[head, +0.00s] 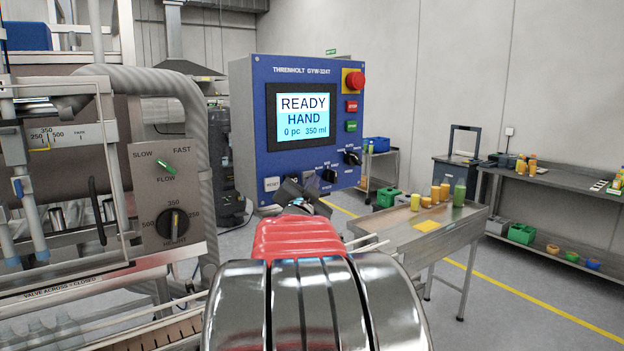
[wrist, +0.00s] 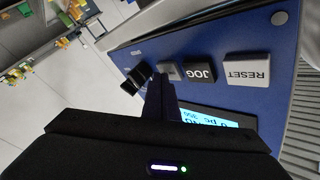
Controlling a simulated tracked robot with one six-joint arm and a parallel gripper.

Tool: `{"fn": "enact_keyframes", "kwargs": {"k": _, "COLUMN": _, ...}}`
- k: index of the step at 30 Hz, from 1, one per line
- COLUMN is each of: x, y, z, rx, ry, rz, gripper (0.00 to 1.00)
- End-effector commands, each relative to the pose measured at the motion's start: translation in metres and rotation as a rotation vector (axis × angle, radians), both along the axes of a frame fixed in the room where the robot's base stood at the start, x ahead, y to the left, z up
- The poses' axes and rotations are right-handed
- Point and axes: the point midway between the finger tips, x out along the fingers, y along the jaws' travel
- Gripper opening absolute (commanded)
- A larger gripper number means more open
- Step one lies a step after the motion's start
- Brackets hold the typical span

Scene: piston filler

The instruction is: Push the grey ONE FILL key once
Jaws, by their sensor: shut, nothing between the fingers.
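The blue control panel (head: 255,120) stands ahead, and its screen (head: 303,117) reads READY, HAND, 0 pc, 350 ml. The small grey key (wrist: 170,71) sits between the JOG key (wrist: 199,72) and black knobs (wrist: 139,76) in the wrist view. Its label is not readable. In the head view, the grey key (head: 309,177) shows just above my gripper (head: 303,192). My gripper is shut and empty at the panel's lower edge. In the wrist view, the dark fingers (wrist: 160,82) point at the grey key and partly cover it. I cannot tell whether they touch it.
The white RESET key (head: 272,183) lies left of JOG. A red emergency button (head: 355,80) and red and green keys are at the panel's upper right. The filler's steel frame (head: 170,200) stands at left. A steel table (head: 425,225) with containers is at right.

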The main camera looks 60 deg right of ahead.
Motion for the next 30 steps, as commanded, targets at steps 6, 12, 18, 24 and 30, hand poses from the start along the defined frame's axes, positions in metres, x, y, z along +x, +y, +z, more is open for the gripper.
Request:
{"fn": "enact_keyframes", "kwargs": {"k": 6, "x": 0.002, "y": -0.001, "z": 0.0, "rx": 0.0, "ry": 0.0, "rz": 0.0, "gripper": 0.0}}
{"fn": "enact_keyframes", "kwargs": {"k": 12, "x": 0.003, "y": -0.001, "z": 0.0, "rx": 0.0, "ry": 0.0, "rz": 0.0, "gripper": 0.0}}
{"fn": "enact_keyframes", "kwargs": {"k": 18, "x": 0.002, "y": -0.001, "z": 0.0, "rx": 0.001, "ry": 0.0, "rz": 0.001, "gripper": 0.0}}
{"fn": "enact_keyframes", "kwargs": {"k": 24, "x": -0.005, "y": 0.003, "z": 0.0, "rx": 0.0, "ry": -0.001, "rz": 0.0, "gripper": 0.0}}
{"fn": "enact_keyframes", "kwargs": {"k": 30, "x": -0.011, "y": 0.006, "z": 0.0, "rx": 0.001, "ry": 0.0, "rz": 0.001, "gripper": 0.0}}
